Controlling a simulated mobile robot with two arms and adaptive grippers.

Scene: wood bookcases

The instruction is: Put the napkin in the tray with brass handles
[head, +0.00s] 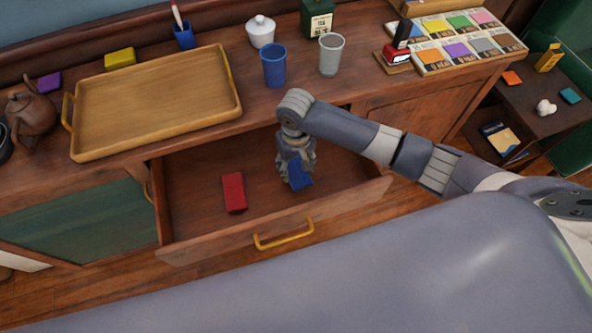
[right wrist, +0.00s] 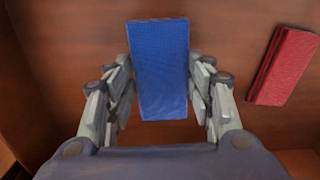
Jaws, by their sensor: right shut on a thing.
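The blue napkin (head: 300,179), a flat folded block with a woven look, is in the open drawer. It also shows in the right wrist view (right wrist: 159,70), between the fingers. My right gripper (head: 297,172) points down into the drawer and is shut on the blue napkin; its fingers lie along both sides of it in the right wrist view (right wrist: 160,108). The wooden tray with brass handles (head: 150,100) stands on the cabinet top, left of the gripper, and looks empty. My left gripper is not in view.
A red folded cloth (head: 234,193) lies in the drawer (head: 195,205), left of the gripper. A blue cup (head: 274,66) and a grey cup (head: 331,55) stand right of the tray. A brown teapot (head: 31,112) stands left of it.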

